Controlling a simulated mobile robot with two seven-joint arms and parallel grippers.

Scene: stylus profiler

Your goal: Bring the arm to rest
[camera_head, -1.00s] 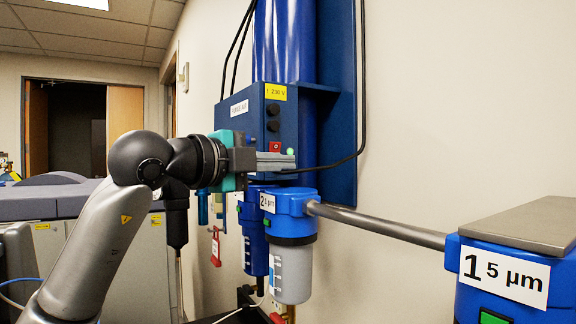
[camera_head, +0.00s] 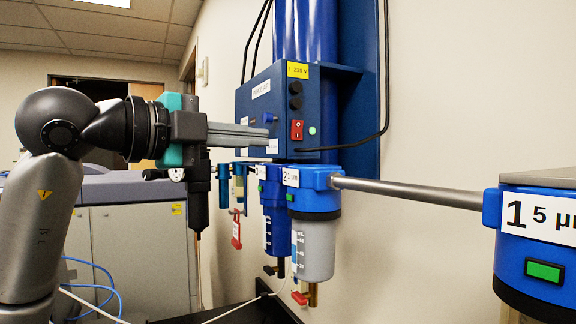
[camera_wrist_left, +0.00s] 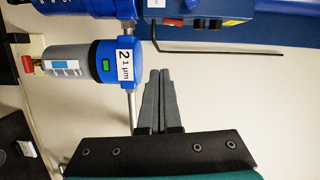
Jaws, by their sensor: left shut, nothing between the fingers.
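My left arm comes in from the left in the head view. Its gripper (camera_head: 268,137) points right, with the fingers together and empty, in front of the blue control box (camera_head: 270,112). I cannot tell the exact gap to the box. In the left wrist view the same gripper (camera_wrist_left: 160,75) shows two grey fingers side by side, with pale wall behind the tips. My right gripper is not in view.
The filter labelled 2 (camera_head: 313,215) hangs below the box and shows in the left wrist view (camera_wrist_left: 85,62). A metal pipe (camera_head: 410,192) runs to the filter labelled 1 (camera_head: 540,235). The box has a red switch (camera_head: 297,130). A grey cabinet (camera_head: 135,235) stands behind my arm.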

